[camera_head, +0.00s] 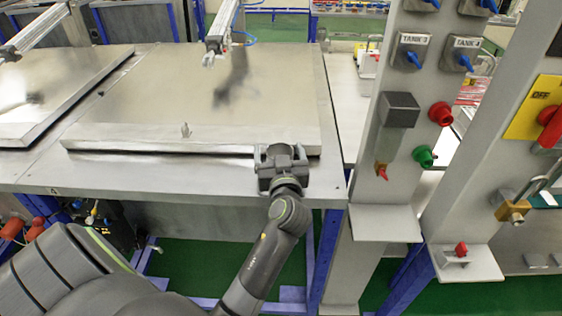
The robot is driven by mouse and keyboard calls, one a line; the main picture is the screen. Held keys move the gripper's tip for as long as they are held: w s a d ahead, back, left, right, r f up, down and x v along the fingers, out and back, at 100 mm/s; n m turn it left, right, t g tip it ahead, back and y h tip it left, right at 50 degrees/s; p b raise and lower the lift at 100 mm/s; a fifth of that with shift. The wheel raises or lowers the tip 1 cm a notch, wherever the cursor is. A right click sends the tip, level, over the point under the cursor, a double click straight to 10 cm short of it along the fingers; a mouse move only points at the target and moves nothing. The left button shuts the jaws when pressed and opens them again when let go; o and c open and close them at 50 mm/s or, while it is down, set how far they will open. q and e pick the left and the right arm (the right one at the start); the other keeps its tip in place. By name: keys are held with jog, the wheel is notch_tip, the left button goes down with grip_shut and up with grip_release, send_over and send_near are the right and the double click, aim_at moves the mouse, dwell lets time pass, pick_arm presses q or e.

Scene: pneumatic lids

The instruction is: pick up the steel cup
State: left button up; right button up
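I do not see a steel cup in the head view. My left gripper (281,153) is at the front right corner of a large steel lid (150,100), at the front edge of the steel table (130,176). I see it from behind; its fingertips are hidden by its own body, so its opening does not show. I cannot tell whether it touches the lid or holds anything. My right gripper is not in view.
A second lid (60,85) lies at the left. A pneumatic cylinder (220,28) reaches down to the large lid. Grey posts with valves and buttons (440,114) stand close to the right. A pale surface (350,105) lies between lid and posts.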

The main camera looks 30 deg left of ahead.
pick_arm(q)
jog(key=shift+s+d+r, duration=0.1)
jog(key=shift+s+d, duration=0.05)
jog(key=shift+d, duration=0.05)
jog(key=c, duration=0.5)
jog(key=shift+a, duration=0.1)
jog(key=shift+c, duration=1)
jog(key=c, duration=0.3)
jog(key=shift+c, duration=0.2)
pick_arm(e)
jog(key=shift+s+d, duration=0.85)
pick_arm(q)
jog(key=shift+r, duration=0.2)
notch_tip(320, 180, up, 9)
jog(key=s+d+r+m+t+h, duration=0.1)
jog(key=d+m+t+h, duration=0.1)
jog(key=d+m+h, duration=0.2)
jog(key=s+d+r+m+t+h, duration=0.1)
jog(key=d+m+t+h, duration=0.1)
jog(key=d+m+h, duration=0.2)
jog(key=d+h, duration=0.3)
jog(key=d, duration=0.2)
jog(key=shift+d+r+h, duration=0.3)
jog(key=shift+d, duration=0.05)
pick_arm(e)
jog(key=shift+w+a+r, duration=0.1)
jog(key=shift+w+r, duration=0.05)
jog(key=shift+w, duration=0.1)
